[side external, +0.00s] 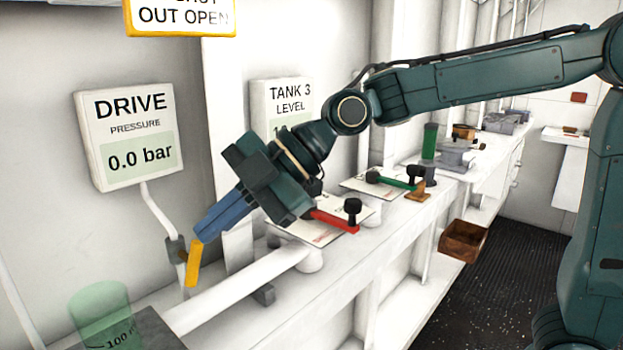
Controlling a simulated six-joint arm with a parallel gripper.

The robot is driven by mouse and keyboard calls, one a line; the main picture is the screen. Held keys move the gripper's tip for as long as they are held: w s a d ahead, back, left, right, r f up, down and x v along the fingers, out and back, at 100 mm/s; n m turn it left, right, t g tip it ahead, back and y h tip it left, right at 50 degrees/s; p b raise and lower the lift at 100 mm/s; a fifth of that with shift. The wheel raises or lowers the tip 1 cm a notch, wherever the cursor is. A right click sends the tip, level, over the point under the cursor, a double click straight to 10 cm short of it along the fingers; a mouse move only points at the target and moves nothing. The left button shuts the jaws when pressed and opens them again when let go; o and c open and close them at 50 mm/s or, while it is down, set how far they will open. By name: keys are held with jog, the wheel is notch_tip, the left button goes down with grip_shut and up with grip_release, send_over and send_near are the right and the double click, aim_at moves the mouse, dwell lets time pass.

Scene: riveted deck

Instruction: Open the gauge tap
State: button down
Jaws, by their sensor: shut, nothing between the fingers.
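My gripper (202,232) has blue fingers pointing down and left. The fingers are shut with nothing between them. Their tips appear at the upper end of the yellow lever; I cannot tell whether they touch it.
A white pipe (240,288) runs below. A translucent green cylinder (103,308) stands lower left. A brown box (463,241) is at right.

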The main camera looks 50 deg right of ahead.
jog(key=s+d+r+m+h, duration=0.1)
jog(key=s+d+r, duration=0.2)
jog(key=d, duration=0.4)
jog(key=shift+s+r+m+t, duration=0.3)
jog(key=shift+s+m, duration=0.1)
jog(key=shift+s, duration=0.05)
jog(key=c, duration=1.4)
grip_release()
jog(key=shift+c, duration=0.2)
jog(key=shift+o, duration=0.7)
jog(key=shift+w+a, duration=0.1)
jog(key=w+a+m+g+h, duration=0.2)
jog(key=w+m+h, duration=0.1)
jog(key=m, duration=1)
jog(key=w+a+r+m+g+h, duration=0.1)
jog(key=w+a+m+g+h, duration=0.1)
jog(key=m, duration=1.1)
jog(key=shift+w+a+r+h, duration=0.15)
jog(key=shift+w+a+h, duration=0.4)
jog(key=shift+w, duration=0.55)
